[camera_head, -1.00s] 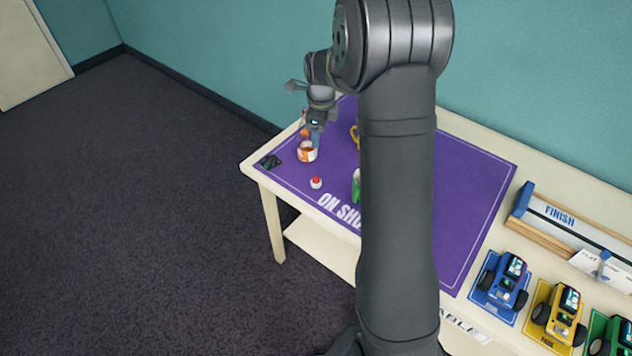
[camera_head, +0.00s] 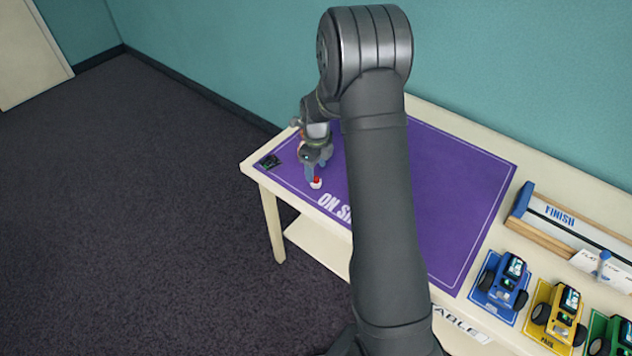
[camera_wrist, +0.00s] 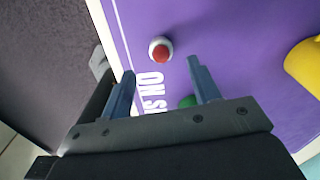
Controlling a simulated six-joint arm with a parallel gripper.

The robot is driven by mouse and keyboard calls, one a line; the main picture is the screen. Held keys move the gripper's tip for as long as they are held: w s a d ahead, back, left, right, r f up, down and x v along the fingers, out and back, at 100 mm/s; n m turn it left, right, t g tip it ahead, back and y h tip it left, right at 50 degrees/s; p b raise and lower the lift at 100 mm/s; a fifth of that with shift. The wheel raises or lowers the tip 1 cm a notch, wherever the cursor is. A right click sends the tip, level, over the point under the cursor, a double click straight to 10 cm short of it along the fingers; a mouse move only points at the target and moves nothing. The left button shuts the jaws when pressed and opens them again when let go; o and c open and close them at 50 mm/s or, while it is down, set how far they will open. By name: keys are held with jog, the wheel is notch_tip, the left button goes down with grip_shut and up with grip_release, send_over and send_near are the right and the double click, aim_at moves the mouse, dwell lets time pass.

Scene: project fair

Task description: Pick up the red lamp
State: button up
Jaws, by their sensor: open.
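The red lamp (camera_head: 316,183) is a small red dome on a white round base, standing on the purple mat (camera_head: 450,190) near its front edge. In the wrist view the red lamp (camera_wrist: 160,50) lies ahead of and between the lines of the two fingers, apart from both. My gripper (camera_head: 318,170) is close to the lamp in the head view, with its fingers pointing down. In the wrist view my gripper (camera_wrist: 160,82) is open, with nothing between its blue-grey fingertips.
A yellow object (camera_wrist: 305,65) lies at the right of the wrist view. A green thing (camera_wrist: 188,101) shows beside the right finger. A dark card (camera_head: 270,161) lies at the mat's left corner. Toy cars (camera_head: 502,282) and a finish track (camera_head: 570,225) stand to the right.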

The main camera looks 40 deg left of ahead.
aim_at(316, 177)
jog(key=shift+w+a+f, duration=0.1)
jog(key=shift+f, duration=2.6)
jog(key=shift+c, duration=0.5)
jog(key=c, duration=1)
